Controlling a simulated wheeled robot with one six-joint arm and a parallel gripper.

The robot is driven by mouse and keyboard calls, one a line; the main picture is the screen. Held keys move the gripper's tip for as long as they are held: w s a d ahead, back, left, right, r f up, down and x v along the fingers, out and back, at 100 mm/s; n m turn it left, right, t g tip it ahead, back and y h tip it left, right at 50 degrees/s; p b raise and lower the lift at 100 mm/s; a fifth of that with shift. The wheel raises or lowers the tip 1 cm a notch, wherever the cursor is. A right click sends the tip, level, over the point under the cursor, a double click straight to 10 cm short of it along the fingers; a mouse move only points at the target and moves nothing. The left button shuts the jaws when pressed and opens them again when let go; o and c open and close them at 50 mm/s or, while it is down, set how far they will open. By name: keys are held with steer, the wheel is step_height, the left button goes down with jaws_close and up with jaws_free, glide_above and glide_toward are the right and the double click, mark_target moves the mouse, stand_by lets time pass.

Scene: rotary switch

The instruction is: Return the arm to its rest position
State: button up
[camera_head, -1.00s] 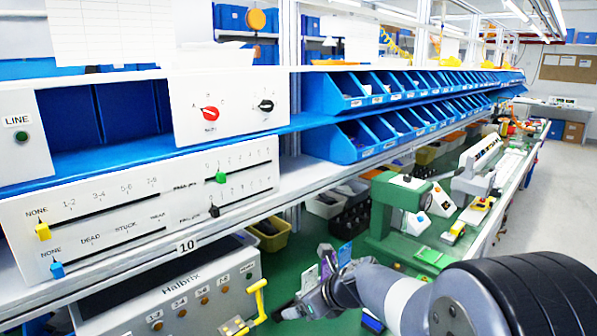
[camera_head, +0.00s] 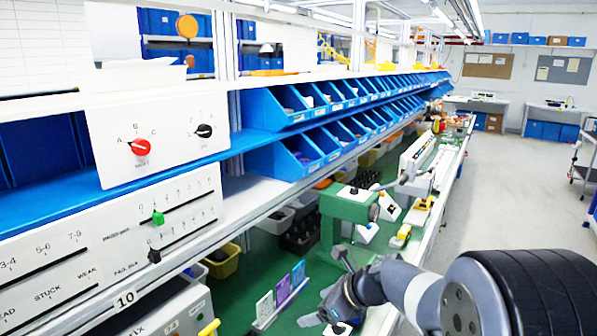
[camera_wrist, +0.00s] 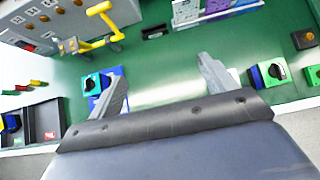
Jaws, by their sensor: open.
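My gripper (camera_head: 322,288) is low in the middle of the head view, over the green bench top (camera_head: 240,292). It is open and empty. In the wrist view its two grey fingers stand wide apart (camera_wrist: 162,82), with only green bench surface between them. The arm is bent, with its dark rounded link at the lower right. A white panel carries a red rotary knob (camera_head: 141,146) and a black rotary knob (camera_head: 204,130). Both are well away from my gripper.
A row of blue bins (camera_head: 290,150) runs along the shelf. Cards in a stand (camera_head: 281,290) are left of my gripper; a green machine (camera_head: 345,210) stands behind it. A yellow lever (camera_wrist: 105,25) and small switch boxes (camera_wrist: 272,73) are on the bench.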

step_height(320, 180, down, 8)
steer(key=shift+f+b, duration=0.15)
steer(key=shift+b, duration=0.3)
